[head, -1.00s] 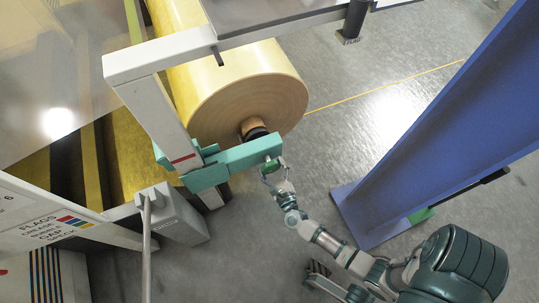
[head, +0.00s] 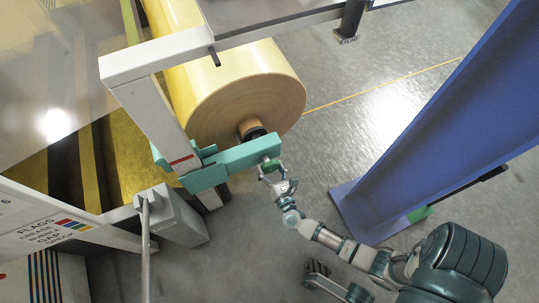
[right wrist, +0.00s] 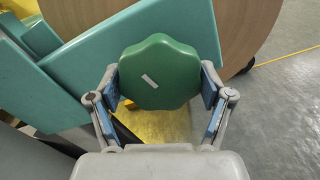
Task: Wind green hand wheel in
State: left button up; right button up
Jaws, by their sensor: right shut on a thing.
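The green hand wheel (right wrist: 160,73) is a lobed knob with a small white mark on its face, seen close up in the right wrist view. In the head view the green hand wheel (head: 269,165) is small, at the right end of the teal arm (head: 235,159) of the machine. My right gripper (right wrist: 160,90) has one blue-padded finger on each side of the wheel and is shut on it. In the head view my right gripper (head: 270,174) reaches up to the wheel from below right.
A large tan tape roll (head: 250,95) sits on the machine behind the teal arm. A blue column (head: 430,130) stands to the right of my right arm. A grey box with a rod (head: 172,212) is at lower left. Grey floor is open between machine and column.

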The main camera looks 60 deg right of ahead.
jog(key=shift+s+f+m, duration=0.2)
jog(key=shift+f+m, duration=0.15)
jog(key=shift+m, duration=0.25)
jog(key=o, duration=1)
jog(key=shift+c, duration=0.2)
jog(key=shift+o, duration=0.6)
jog(key=shift+w+r, duration=0.15)
